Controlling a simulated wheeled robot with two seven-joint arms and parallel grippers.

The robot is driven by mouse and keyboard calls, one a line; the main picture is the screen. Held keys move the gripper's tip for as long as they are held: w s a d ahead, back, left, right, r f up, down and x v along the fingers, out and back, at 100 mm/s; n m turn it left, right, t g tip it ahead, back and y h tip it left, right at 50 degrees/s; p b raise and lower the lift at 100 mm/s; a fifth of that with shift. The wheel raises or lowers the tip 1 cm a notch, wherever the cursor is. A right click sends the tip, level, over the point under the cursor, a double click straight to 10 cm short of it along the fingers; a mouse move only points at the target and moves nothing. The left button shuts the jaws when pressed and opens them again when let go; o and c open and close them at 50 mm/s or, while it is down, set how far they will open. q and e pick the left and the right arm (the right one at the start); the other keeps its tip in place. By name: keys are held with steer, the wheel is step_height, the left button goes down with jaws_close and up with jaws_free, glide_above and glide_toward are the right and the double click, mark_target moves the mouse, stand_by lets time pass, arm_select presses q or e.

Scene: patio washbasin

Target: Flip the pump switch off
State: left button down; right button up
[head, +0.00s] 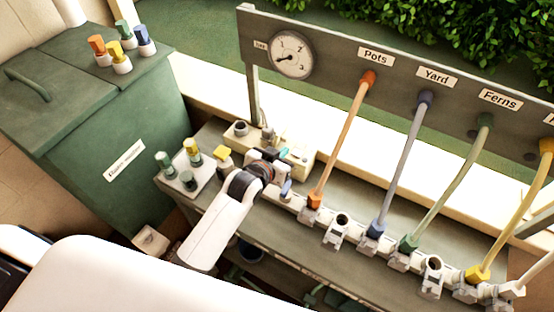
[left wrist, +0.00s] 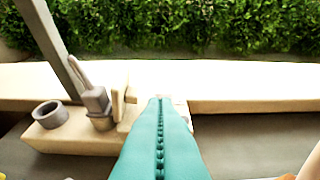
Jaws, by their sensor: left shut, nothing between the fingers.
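A pale beige pump box (head: 302,158) stands on the bench below the gauge. A grey lever on a grey base (left wrist: 96,98), which looks like the pump switch, stands on this box (left wrist: 70,142) in the left wrist view. Its lever leans up and to the left. It shows small in the head view (head: 267,134), beyond my gripper. My left gripper (head: 284,154) has teal fingers, shut and empty, over the box. In the left wrist view the fingers (left wrist: 160,140) lie right of the lever, apart from it in the picture. They hide part of the box.
A grey ring port (left wrist: 50,114) sits left of the lever. A gauge (head: 292,55) hangs on the sign board above. Coloured hoses, such as the orange one (head: 342,140), run to valves on the right. A tray of connectors (head: 187,184) and a green bin (head: 120,150) stand left.

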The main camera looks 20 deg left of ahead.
arm_select(q)
steer(key=v, duration=0.3)
steer(key=shift+f, duration=0.2)
stand_by(0.3)
